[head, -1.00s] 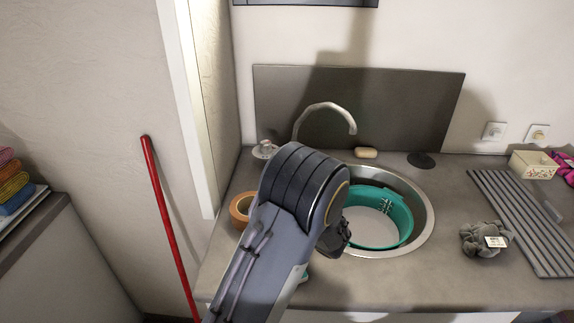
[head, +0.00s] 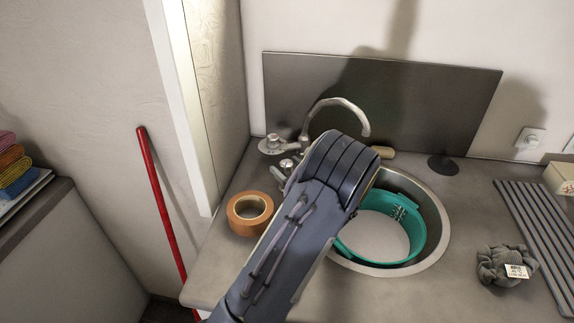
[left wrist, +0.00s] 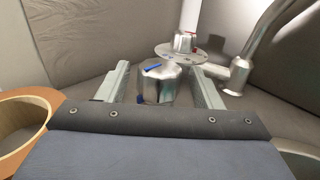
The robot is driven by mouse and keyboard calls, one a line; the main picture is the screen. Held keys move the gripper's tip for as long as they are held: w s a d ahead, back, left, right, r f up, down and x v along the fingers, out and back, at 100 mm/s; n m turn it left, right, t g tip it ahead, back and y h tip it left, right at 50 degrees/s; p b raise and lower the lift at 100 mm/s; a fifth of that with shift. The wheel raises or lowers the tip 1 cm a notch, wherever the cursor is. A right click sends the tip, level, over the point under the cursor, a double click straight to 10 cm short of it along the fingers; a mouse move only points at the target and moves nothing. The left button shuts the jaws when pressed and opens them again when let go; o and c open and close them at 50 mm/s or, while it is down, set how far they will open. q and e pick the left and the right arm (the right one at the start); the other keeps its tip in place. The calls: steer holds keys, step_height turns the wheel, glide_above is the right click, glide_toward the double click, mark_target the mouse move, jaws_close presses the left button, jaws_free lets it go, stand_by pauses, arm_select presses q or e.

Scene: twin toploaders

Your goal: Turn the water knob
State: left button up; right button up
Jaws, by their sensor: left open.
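The blue-marked water knob (left wrist: 158,84) is silver and stands between the two fingers of my left gripper (left wrist: 163,76) in the left wrist view. The fingers are apart, one on each side of it; I cannot tell if either touches it. Behind it a red-marked knob (left wrist: 185,42) sits on a round metal plate. In the head view the knobs (head: 272,144) show left of the curved faucet spout (head: 340,104), partly covered by my left arm, which hides most of the gripper. My right gripper is not seen.
A round sink (head: 437,226) holds a teal strainer-like bowl (head: 413,238). An orange tape roll (head: 250,213) lies left of my arm. A dark backboard (head: 440,105) stands behind the faucet.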

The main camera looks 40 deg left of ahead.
mark_target(291, 170)
arm_select(q)
steer(key=shift+a, duration=0.35)
steer(key=c, duration=1)
steer(key=shift+o, duration=0.2)
steer(key=shift+n+g, duration=0.8)
steer(key=shift+g, duration=0.4)
steer(key=o, duration=1)
steer(key=shift+c, duration=0.2)
steer(key=shift+s+d+b, duration=0.2)
steer(key=shift+d+b, duration=0.05)
steer(key=shift+d, duration=1.05)
steer(key=shift+s+d+b, duration=0.15)
steer(key=shift+d+b, duration=0.1)
steer(key=shift+d, duration=1)
steer(key=shift+s+d+b, duration=0.2)
steer(key=shift+d+b, duration=0.05)
steer(key=shift+d, duration=1.05)
